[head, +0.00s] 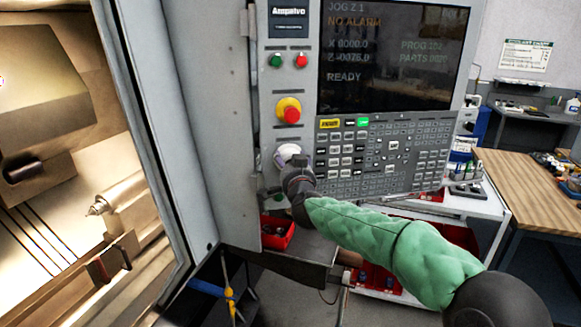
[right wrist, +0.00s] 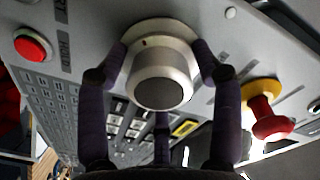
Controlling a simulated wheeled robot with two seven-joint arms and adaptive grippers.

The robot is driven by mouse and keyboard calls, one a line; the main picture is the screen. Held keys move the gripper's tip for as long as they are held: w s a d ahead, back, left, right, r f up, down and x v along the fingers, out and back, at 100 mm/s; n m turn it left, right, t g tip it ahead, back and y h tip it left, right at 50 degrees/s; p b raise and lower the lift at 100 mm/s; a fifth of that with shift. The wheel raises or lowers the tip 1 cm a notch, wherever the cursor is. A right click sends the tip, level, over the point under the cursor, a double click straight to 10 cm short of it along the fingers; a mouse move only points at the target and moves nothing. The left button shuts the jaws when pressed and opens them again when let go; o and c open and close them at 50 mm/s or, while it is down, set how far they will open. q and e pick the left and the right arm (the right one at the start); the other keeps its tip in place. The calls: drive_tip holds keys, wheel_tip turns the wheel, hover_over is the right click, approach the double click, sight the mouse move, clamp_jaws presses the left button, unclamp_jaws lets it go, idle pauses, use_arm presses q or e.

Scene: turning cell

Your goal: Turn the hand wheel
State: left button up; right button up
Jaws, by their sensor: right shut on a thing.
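The hand wheel (head: 287,151) is a pale round dial on the machine's control panel, below the emergency stop. In the right wrist view the hand wheel (right wrist: 160,82) shows as a silver knob with a wide rim and a small dark mark on the rim. My right gripper (head: 290,162) reaches it from the front and covers part of it in the head view. In the right wrist view the fingers of my right gripper (right wrist: 160,52) are shut on the wheel's rim from both sides. My left gripper is not in view.
A red emergency stop on a yellow base (head: 289,110) sits just above the wheel. The screen (head: 390,60) reads JOG Z.1, NO ALARM, Z -0076.0 and READY. The keypad (head: 385,160) is right of the wheel. The open lathe interior (head: 60,190) lies left.

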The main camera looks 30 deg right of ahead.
drive_tip(key=m+b, duration=0.1)
drive_tip(key=m, duration=0.1)
drive_tip(key=m+b, duration=0.1)
drive_tip(key=m, duration=0.2)
drive_tip(key=shift+f+m, duration=0.2)
drive_tip(key=shift+m, duration=0.1)
drive_tip(key=m+b, duration=0.2)
drive_tip(key=m, duration=0.2)
drive_tip(key=m+b, duration=0.3)
drive_tip(key=m, duration=0.2)
drive_tip(key=shift+m, duration=0.3)
drive_tip(key=m+b, duration=0.1)
drive_tip(key=m, duration=0.3)
drive_tip(key=shift+b, duration=0.4)
drive_tip(key=o, duration=0.9)
drive_tip(key=shift+r, duration=0.1)
drive_tip(key=shift+r+m, duration=0.1)
drive_tip(key=shift+m, duration=0.2)
drive_tip(key=v, duration=1.2)
drive_tip(key=shift+d, duration=0.1)
